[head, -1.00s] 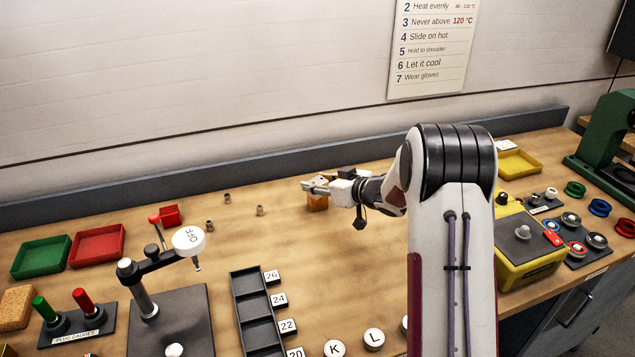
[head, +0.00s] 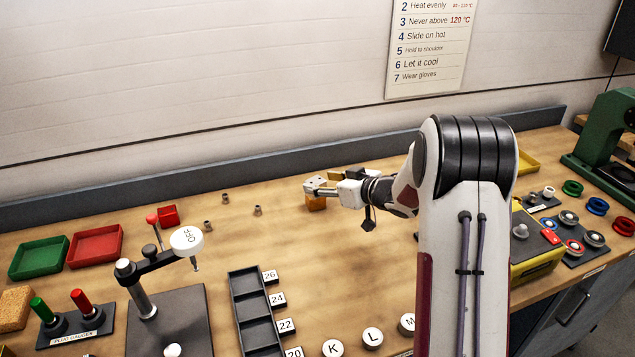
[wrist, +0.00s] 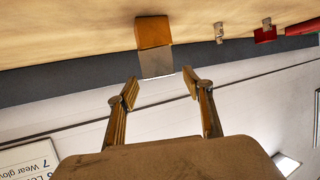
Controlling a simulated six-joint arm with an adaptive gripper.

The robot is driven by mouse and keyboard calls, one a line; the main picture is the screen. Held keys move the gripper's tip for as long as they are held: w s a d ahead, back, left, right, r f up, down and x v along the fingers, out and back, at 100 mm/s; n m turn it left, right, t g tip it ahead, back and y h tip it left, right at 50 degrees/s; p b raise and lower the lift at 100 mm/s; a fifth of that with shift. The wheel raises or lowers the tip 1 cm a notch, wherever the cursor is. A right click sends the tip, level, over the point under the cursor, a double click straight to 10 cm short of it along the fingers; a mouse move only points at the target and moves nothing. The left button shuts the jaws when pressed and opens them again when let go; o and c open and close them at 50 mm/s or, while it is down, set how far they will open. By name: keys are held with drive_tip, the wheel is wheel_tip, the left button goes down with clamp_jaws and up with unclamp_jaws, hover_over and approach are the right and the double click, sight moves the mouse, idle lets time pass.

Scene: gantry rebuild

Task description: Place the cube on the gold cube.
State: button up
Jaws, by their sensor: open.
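The gold cube (head: 316,204) stands on the bench near the back; it also shows in the wrist view (wrist: 153,33). The wrist view looks upside down, with the bench at the top. There a grey cube (wrist: 156,63) sits against the gold cube's upper side, on top of it. In the head view the grey cube (head: 314,184) is a small pale shape above the gold one, partly mixed with my fingers. My gripper (wrist: 161,84) is open and empty. Its fingertips are spread apart, just short of the grey cube, with a visible gap.
Small metal pegs (head: 258,210) stand left of the cubes. A red box (head: 168,215), red tray (head: 95,246) and green tray (head: 39,257) lie further left. A dark compartment rack (head: 250,310) is in front. The bench around the cubes is largely clear; the wall rises behind.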

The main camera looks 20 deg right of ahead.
drive_tip(key=v, duration=0.8)
drive_tip(key=shift+s, duration=0.2)
drive_tip(key=shift+d+r, duration=0.15)
idle(0.4)
wheel_tip(320, 180, up, 9)
drive_tip(key=s+d+m+h, duration=0.1)
drive_tip(key=s+m+h, duration=0.1)
drive_tip(key=h, duration=0.3)
drive_tip(key=s+a+r+m+g+h, duration=0.1)
drive_tip(key=s+r+m+h, duration=0.2)
drive_tip(key=s, duration=0.6)
drive_tip(key=s+a+f+g+y, duration=0.1)
drive_tip(key=s+a, duration=0.3)
drive_tip(key=s, duration=0.5)
drive_tip(key=s+a+f+g+y, duration=0.1)
drive_tip(key=s+a+g, duration=0.2)
drive_tip(key=s, duration=0.7)
drive_tip(key=s+a+f+g+y, duration=0.1)
drive_tip(key=s+a+f+g, duration=0.1)
drive_tip(key=s+a, duration=0.5)
drive_tip(key=s, duration=0.3)
